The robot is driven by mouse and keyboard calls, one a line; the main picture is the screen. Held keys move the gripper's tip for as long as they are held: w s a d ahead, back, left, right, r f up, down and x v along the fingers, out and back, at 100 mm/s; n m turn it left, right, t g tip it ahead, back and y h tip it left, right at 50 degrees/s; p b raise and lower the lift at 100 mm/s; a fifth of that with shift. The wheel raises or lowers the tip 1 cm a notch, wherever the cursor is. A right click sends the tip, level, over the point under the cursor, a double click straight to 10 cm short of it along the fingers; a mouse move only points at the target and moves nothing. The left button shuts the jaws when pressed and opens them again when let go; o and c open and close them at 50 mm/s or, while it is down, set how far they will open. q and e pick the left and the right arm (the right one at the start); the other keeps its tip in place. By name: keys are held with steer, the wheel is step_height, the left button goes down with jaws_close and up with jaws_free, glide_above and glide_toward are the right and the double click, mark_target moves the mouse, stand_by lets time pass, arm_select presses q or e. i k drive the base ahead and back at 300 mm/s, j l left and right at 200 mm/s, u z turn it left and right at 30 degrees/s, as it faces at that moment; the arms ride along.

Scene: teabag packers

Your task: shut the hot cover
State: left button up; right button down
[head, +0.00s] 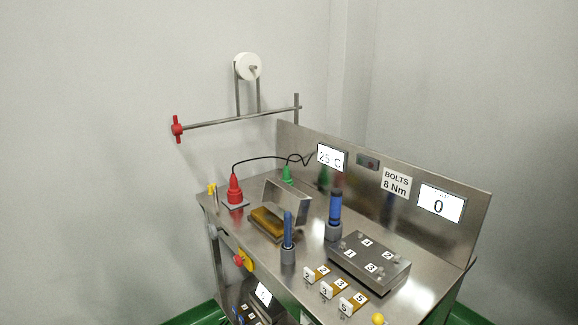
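The hot cover seems to be the grey metal lid (291,198) on the left half of the steel bench. It stands raised and tilted at the back of a low base with an amber block (266,221), so the block is uncovered. The front of the base is partly hidden behind a blue-handled tool. Neither of my grippers shows in the head view.
Blue-handled tools (335,207) (288,230) stand upright in grey holders near the lid. A red cone (235,189) with a black cable stands left. A numbered metal plate (369,261) and numbered tags (331,289) lie right. A display (332,157) reads 25 C.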

mark_target(284, 196)
steer(key=i+j, duration=0.15)
steer(key=j, duration=0.15)
steer(key=i+j+z, duration=0.1)
steer(key=i+j, duration=0.2)
steer(key=j, duration=0.3)
steer(key=i+j+z, duration=0.1)
steer(key=i+j, duration=0.05)
steer(key=j, duration=0.1)
